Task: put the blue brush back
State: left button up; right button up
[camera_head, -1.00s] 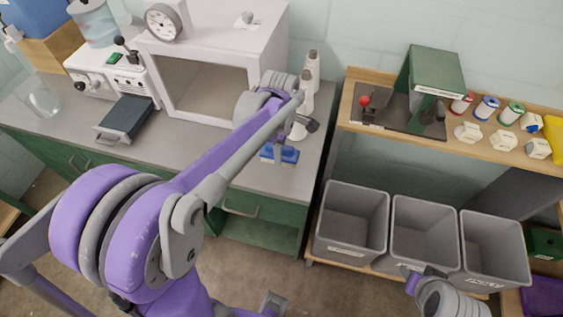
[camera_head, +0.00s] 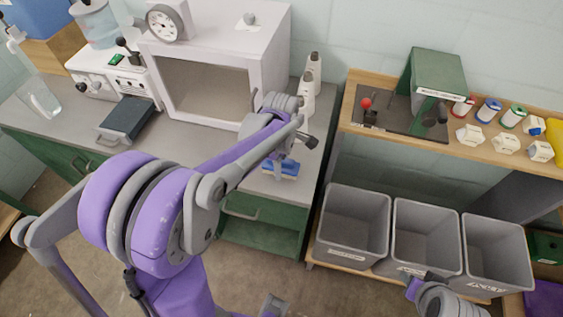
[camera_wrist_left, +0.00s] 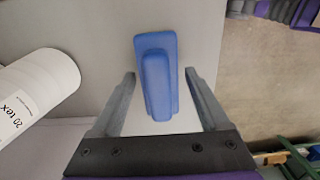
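The blue brush (camera_head: 284,170) lies on the right end of the grey counter, near its front edge. Its blue back and raised handle also show in the left wrist view (camera_wrist_left: 157,80). My left gripper (camera_head: 279,166) is right over the brush. In the left wrist view its two fingers (camera_wrist_left: 160,78) are spread on either side of the brush, with gaps visible beside the handle. Whether the fingertips reach down to the counter I cannot tell. My right gripper (camera_head: 416,286) is low at the right, in front of the bins; its fingers are not clear.
A white cone marked "20 tex" (camera_wrist_left: 35,92) stands beside the left gripper. Grey bins (camera_head: 352,253) stand right of the counter, below a wooden shelf (camera_head: 465,148).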

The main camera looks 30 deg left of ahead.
pick_arm(q)
jog(key=shift+r, duration=0.55)
notch_tip(320, 180, up, 11)
jog(key=p, duration=0.1)
jog(key=s+d+f+m+t, duration=0.2)
jog(key=s+d+f+m, duration=0.1)
jog(key=s+m, duration=0.4)
jog(key=s+d+f+m+t, duration=0.3)
jog(key=s+m, duration=0.5)
jog(key=m, duration=0.5)
jog(key=shift+d+m+t, duration=0.3)
jog(key=shift+f, duration=0.1)
